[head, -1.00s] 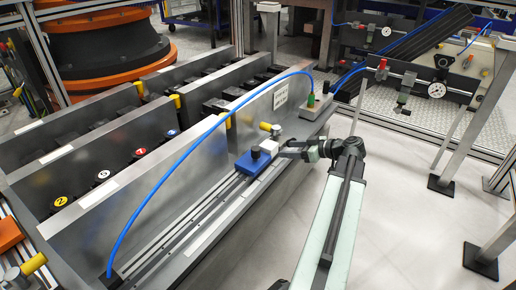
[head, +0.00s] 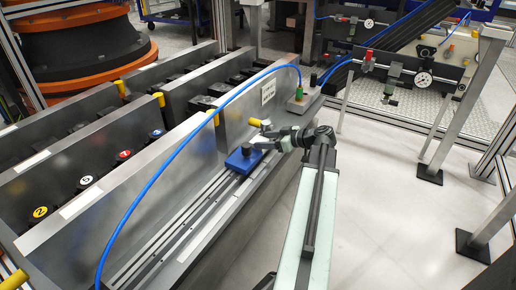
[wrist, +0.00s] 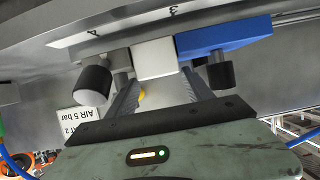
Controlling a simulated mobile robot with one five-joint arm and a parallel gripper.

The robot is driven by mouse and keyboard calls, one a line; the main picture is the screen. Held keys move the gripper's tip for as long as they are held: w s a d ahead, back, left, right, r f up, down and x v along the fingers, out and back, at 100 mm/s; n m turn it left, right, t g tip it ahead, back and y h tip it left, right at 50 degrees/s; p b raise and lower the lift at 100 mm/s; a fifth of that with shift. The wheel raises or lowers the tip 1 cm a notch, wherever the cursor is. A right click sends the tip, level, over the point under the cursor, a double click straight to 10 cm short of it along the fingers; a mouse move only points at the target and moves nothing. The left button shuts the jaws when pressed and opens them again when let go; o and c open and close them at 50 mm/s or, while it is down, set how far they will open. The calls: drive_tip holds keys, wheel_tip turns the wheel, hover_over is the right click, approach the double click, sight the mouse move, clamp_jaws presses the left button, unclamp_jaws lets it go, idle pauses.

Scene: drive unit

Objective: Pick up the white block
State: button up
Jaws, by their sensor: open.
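The white block (wrist: 155,60) shows in the wrist view against the end of the blue block (wrist: 228,38). In the head view the blue block (head: 243,163) sits on the rail, with a black knob on top. The white block (head: 263,144) is small there and partly hidden by my gripper (head: 275,141), which reaches in from the right. In the wrist view my gripper (wrist: 158,77) is open, with one dark fingertip on each side of the white block. I cannot tell whether either finger touches it.
A tall metal plate (head: 150,170) stands left of the rail. A blue hose (head: 165,160) arches over it to a fitting (head: 302,98) behind my gripper. A yellow-tipped peg (head: 255,122) is close by. Open floor (head: 390,215) lies to the right.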

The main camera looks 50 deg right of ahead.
sight(257, 138)
drive_tip(key=shift+x, duration=1.2)
clamp_jaws()
